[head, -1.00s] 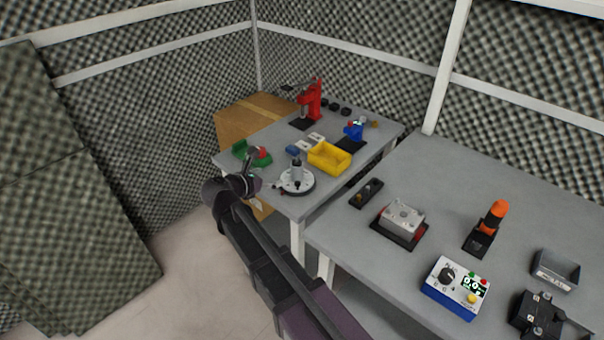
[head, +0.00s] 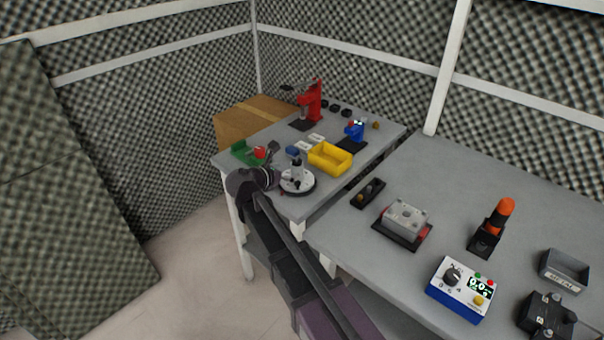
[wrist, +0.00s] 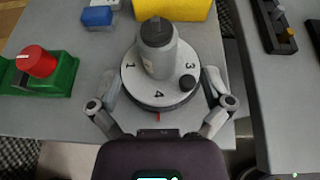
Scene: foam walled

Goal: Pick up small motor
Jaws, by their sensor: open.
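A grey cylinder with a dark cap, which looks like the small motor (wrist: 158,52), stands on a round white dial (wrist: 130,78) marked with numbers. It also shows in the head view (head: 297,168), near the front of the far table. My gripper (wrist: 158,82) is open and empty, its fingers spread on either side of the dial's near part. The motor lies ahead of the fingertips, between their lines. In the head view my gripper (head: 274,168) is just left of the dial. I cannot tell whether the fingers touch the dial.
A small black knob (wrist: 187,82) sits on the dial. A green cradle with a red part (wrist: 39,62) is to the left. A blue block (wrist: 97,17) and a yellow bin (head: 330,159) stand behind. A second table (head: 350,240) with several devices is to the right.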

